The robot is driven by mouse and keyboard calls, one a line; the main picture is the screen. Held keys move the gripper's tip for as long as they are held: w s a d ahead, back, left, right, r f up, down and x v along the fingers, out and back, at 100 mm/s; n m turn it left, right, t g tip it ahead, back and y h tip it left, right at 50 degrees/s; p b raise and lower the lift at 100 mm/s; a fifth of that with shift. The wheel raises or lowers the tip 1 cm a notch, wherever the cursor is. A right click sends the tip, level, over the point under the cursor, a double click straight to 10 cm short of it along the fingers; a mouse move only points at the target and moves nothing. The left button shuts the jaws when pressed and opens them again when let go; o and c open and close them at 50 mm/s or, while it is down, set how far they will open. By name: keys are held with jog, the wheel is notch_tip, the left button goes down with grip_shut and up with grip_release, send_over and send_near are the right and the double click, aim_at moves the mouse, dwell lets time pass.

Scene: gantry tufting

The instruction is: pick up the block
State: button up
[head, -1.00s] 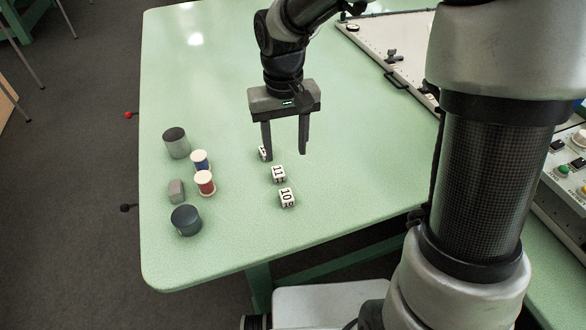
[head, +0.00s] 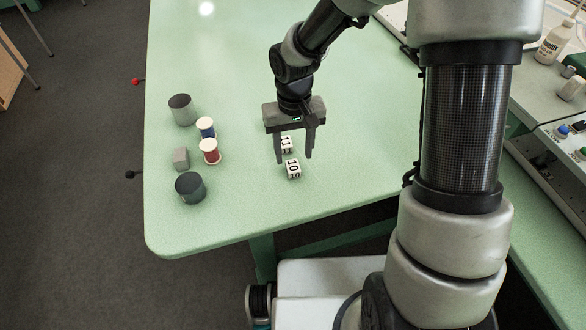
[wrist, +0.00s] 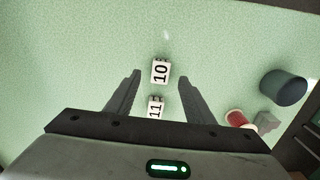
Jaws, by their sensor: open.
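Two white blocks with black numbers stand on the green table. The block marked 10 (head: 293,170) is nearer the table's front edge, and the block marked 11 (head: 286,146) is just behind it, partly covered by my gripper. My gripper (head: 295,160) is open and empty, pointing down over these blocks. In the wrist view, the 10 block (wrist: 160,74) shows between and slightly beyond the fingertips (wrist: 160,77), and the 11 block (wrist: 156,108) lies between the fingers, closer to the palm. I cannot tell the exact height of the fingertips above the table.
To the left stand a grey cylinder (head: 181,110), a blue spool (head: 206,128), a red spool (head: 209,152), a small grey block (head: 181,158) and a dark cylinder (head: 190,187). The green table (head: 235,215) is bare in front. A white bottle (head: 556,40) stands far right.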

aim_at(293, 167)
notch_tip(293, 167, down, 5)
jog(key=shift+s+f+b, duration=0.1)
jog(key=shift+s+b, duration=0.05)
jog(key=shift+b, duration=0.3)
jog(key=c, duration=1.2)
